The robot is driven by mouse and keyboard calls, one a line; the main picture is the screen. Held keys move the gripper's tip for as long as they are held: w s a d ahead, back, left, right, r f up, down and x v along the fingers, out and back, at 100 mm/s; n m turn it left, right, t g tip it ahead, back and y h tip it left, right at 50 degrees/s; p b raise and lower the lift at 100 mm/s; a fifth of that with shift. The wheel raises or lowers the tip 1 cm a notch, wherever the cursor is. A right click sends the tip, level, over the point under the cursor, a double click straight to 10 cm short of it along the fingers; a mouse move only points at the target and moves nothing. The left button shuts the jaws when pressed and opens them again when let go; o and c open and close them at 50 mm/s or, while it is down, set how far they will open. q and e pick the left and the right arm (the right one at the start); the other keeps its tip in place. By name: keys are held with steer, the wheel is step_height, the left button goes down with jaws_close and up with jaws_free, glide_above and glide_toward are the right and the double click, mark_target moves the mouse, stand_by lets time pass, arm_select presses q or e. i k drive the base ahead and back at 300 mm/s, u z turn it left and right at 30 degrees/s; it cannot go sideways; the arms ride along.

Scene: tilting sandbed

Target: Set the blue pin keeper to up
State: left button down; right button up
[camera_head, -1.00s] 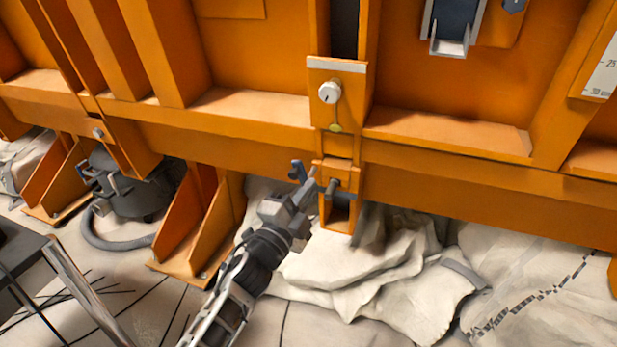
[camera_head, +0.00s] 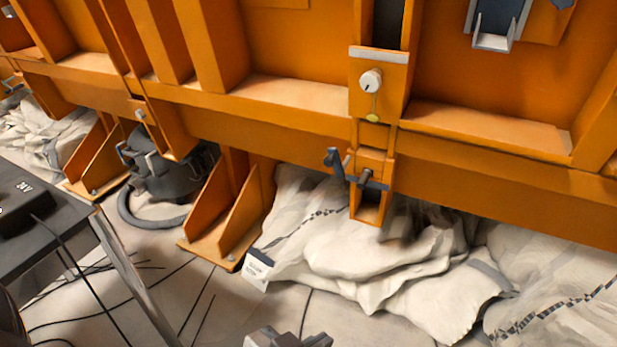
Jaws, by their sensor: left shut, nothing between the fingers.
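The blue pin keeper (camera_head: 334,162) is a small dark blue-grey piece at the orange bracket (camera_head: 371,208) under the frame's lower beam. Its tab stands up at the left of the bracket, and a bar runs right from it across the bracket's front, by a grey pin (camera_head: 366,176). My left gripper (camera_head: 288,338) is shut and empty at the bottom edge, well below and left of the keeper and apart from it. Only its top shows. My right gripper is not in view.
An orange panel with a white knob (camera_head: 371,80) and a yellow tag sits above the bracket. Crumpled pale sheeting (camera_head: 390,265) lies below and behind it. Orange feet (camera_head: 222,222) stand at left. A dark table (camera_head: 45,225) with cables is at far left.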

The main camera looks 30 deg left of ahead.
mark_target(333, 159)
steer(key=z, duration=0.25)
steer(key=k, duration=0.3)
steer(key=u, duration=1.05)
steer(key=i, duration=0.65)
steer(key=z, duration=1.15)
